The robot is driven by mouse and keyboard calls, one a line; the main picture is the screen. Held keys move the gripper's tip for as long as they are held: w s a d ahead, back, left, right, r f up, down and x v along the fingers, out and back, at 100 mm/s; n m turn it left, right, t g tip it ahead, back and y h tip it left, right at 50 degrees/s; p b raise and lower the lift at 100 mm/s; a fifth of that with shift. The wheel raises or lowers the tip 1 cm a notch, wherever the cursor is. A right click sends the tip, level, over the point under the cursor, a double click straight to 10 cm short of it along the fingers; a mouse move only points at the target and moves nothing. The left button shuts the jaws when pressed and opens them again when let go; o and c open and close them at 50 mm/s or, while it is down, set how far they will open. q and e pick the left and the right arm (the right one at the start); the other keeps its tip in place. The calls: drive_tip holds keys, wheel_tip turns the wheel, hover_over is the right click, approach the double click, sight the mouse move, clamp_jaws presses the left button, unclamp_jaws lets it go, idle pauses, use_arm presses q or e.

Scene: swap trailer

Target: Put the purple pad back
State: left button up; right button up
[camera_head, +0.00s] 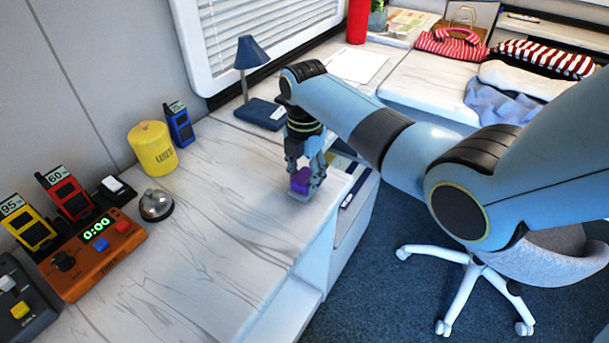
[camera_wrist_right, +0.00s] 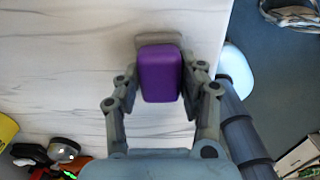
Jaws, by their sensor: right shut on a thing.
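The purple pad (camera_head: 300,181) is a small rounded block between the fingers of my right gripper (camera_head: 306,180). In the right wrist view the purple pad (camera_wrist_right: 160,74) sits between both fingertips of my right gripper (camera_wrist_right: 160,85), which is shut on it. A grey flat piece (camera_wrist_right: 158,38) shows at the pad's far edge; I cannot tell whether they touch. The gripper points down over the white marbled desk (camera_head: 215,230), near its right edge. I cannot tell if the pad touches the desk. My left gripper is not in view.
A blue lamp (camera_head: 257,100) stands behind the gripper. A yellow canister (camera_head: 151,148), a bell (camera_head: 156,204), an orange timer box (camera_head: 97,258) and several handheld devices line the left side. The desk's middle is clear. An office chair (camera_head: 540,250) stands right.

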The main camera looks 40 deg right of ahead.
sight(304, 174)
drive_tip(key=shift+f, duration=0.15)
drive_tip(key=o, duration=1.1)
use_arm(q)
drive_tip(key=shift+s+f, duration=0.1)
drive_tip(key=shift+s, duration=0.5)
use_arm(e)
drive_tip(key=shift+o, duration=0.2)
drive_tip(key=shift+r, duration=0.6)
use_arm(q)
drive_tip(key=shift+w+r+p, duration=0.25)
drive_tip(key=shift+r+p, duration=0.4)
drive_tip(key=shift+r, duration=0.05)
use_arm(e)
wheel_tip(304, 174, up, 11)
drive_tip(key=shift+r, duration=0.1)
